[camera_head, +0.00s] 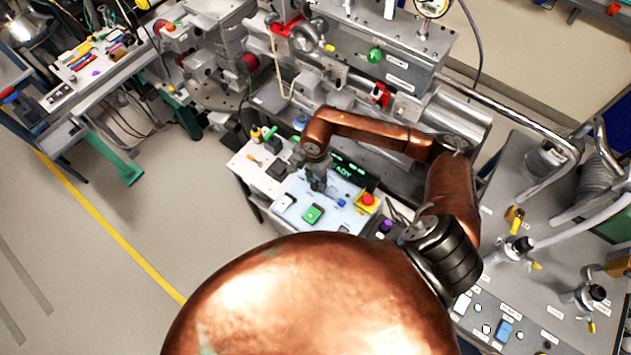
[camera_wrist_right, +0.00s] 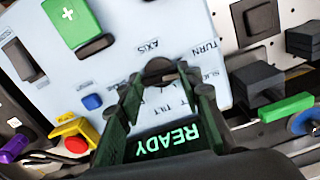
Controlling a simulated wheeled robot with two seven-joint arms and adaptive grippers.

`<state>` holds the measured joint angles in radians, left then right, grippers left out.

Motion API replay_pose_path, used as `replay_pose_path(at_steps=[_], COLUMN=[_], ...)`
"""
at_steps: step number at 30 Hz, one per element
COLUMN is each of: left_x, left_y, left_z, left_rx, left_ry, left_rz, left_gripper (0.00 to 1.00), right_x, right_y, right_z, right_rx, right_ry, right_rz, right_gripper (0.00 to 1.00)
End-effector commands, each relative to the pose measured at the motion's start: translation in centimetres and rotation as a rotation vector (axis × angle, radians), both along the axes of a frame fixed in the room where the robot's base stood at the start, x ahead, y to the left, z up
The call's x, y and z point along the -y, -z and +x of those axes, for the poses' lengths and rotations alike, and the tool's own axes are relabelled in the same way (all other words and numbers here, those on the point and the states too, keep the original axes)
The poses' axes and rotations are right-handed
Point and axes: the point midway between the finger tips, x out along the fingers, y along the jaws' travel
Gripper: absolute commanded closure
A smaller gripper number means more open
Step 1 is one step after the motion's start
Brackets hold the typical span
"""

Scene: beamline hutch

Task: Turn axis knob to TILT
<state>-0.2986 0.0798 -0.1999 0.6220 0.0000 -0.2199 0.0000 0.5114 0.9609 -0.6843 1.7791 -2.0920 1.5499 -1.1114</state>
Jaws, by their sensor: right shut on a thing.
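The axis knob (camera_wrist_right: 159,68) is a dark round knob on a pale blue control panel (camera_head: 297,188). In the right wrist view it sits between my right fingertips, partly hidden by them. The words AXIS, TURN, SLIDE and TILT are printed around it, upside down; which one the knob points to cannot be told. My right gripper (camera_head: 318,184) reaches down onto the panel in the head view. It also shows in the right wrist view (camera_wrist_right: 163,82), shut on the knob. My left gripper is not in view.
On the panel are a green switch (camera_head: 312,214), a small blue button (camera_wrist_right: 92,102) and a red stop button on yellow (camera_head: 367,200). A lit READY display (camera_wrist_right: 168,140) is close to the fingers. Beamline hardware stands behind; open floor lies left.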

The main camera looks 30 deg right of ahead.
Motion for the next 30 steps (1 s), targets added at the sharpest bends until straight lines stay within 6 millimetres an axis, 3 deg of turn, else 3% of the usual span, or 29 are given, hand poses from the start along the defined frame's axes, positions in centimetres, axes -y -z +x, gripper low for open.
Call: replay_pose_path(at_steps=[12, 30], left_x=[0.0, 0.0], left_y=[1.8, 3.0], left_z=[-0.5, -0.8], left_rx=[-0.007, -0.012], left_ry=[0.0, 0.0], left_rz=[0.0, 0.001], left_gripper=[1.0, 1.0], right_x=[0.1, 0.1], right_y=[0.2, 0.1], right_z=[0.0, -0.1], right_rx=[0.002, 0.001], right_ry=[0.396, 0.966], right_rz=[-0.003, -0.004], right_gripper=[0.91, 0.91])
